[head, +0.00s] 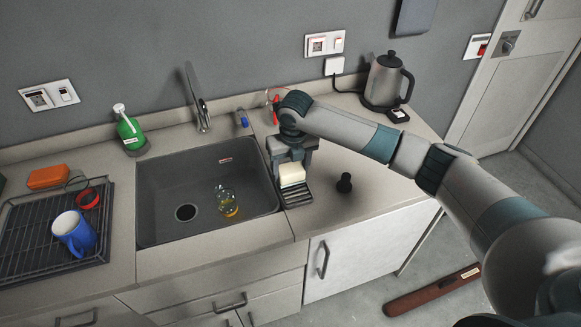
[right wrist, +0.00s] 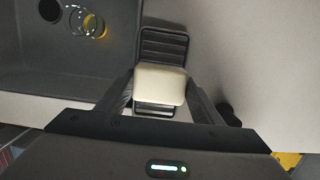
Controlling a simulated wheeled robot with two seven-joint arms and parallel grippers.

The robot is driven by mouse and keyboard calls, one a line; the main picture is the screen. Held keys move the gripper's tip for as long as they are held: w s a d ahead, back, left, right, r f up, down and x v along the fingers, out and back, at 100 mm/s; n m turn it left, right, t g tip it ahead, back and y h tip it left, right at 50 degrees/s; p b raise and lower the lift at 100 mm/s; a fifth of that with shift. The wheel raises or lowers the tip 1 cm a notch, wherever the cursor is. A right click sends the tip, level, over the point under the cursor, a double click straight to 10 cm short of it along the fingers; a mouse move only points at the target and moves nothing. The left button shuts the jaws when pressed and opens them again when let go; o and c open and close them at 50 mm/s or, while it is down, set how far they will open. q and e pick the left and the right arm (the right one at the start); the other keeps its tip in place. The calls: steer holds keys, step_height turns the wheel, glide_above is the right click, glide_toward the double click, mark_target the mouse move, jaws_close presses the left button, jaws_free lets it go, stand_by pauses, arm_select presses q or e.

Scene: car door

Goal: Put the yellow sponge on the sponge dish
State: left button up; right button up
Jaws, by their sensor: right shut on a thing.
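The sponge (head: 292,174) is pale yellow. My right gripper (head: 291,165) is shut on it, with one finger on each side, as the right wrist view of the sponge (right wrist: 160,85) also shows. The sponge dish (head: 297,195), a dark slatted rack, lies on the counter at the sink's right edge. The sponge is over the dish, covering part of it; the dish's slats (right wrist: 163,45) show beyond the sponge in the right wrist view. I cannot tell whether the sponge touches the dish. My left gripper is out of view.
The sink (head: 165,185) holds a clear glass (head: 228,203) with yellowish contents. A kettle (head: 385,80) is at the back right. A drying rack (head: 30,240) with a blue mug (head: 74,235) is at left.

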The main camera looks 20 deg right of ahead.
mark_target(292, 173)
steer(key=shift+f, duration=0.35)
steer(key=o, duration=0.9)
steer(key=shift+f, duration=0.15)
steer(key=shift+o, duration=0.2)
steer(key=r+b, duration=0.1)
steer(key=r, duration=0.2)
steer(key=s+r+b, duration=0.1)
steer(key=r, duration=0.3)
steer(key=r+b, duration=0.1)
steer(key=r, duration=0.2)
steer(key=shift+s+r, duration=0.3)
steer(key=shift+r, duration=0.1)
steer(key=shift+s+r+b, duration=0.15)
steer(key=shift+r+b, duration=0.2)
steer(key=shift+r, duration=0.35)
